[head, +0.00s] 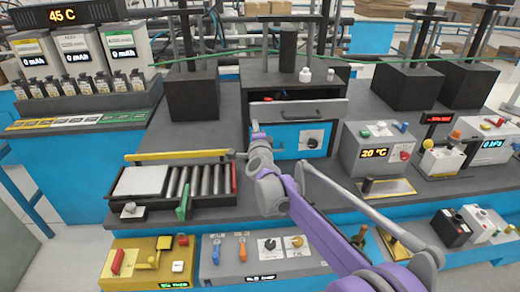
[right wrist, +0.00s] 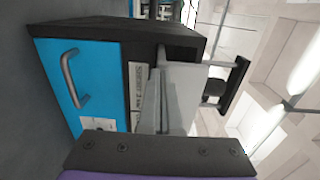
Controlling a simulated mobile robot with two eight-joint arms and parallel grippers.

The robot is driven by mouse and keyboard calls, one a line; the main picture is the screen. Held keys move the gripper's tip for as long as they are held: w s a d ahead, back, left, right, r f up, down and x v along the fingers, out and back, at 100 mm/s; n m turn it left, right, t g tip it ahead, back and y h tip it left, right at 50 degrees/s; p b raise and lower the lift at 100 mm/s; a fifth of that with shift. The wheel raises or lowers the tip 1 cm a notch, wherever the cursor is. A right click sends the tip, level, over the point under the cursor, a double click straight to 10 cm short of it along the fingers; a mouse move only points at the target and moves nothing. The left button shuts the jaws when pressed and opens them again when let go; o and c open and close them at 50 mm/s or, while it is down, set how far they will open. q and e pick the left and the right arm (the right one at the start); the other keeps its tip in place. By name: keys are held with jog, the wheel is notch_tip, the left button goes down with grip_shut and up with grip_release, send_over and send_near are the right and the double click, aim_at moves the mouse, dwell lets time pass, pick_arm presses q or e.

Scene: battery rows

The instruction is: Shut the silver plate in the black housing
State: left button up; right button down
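The black housing (head: 320,82) stands at the back middle of the bench, with a dark opening in its front. In the right wrist view, turned sideways, the plate (right wrist: 187,95) juts from the housing (right wrist: 175,38). My right gripper (head: 256,132) is by the plate's left end; I cannot tell whether it touches. Its fingers are too unclear to judge open or shut. My left gripper is out of view.
A blue panel (head: 288,138) with a handle and a dial lies below the plate; it also shows in the wrist view (right wrist: 60,85). A roller tray (head: 235,185) is at the left, a grey 20 °C box (head: 365,152) at the right. Dark bench shows between them.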

jog(key=shift+w+a+p, duration=0.1)
jog(key=shift+w+p, duration=0.45)
jog(key=shift+w, duration=1.9)
jog(key=shift+s, duration=0.15)
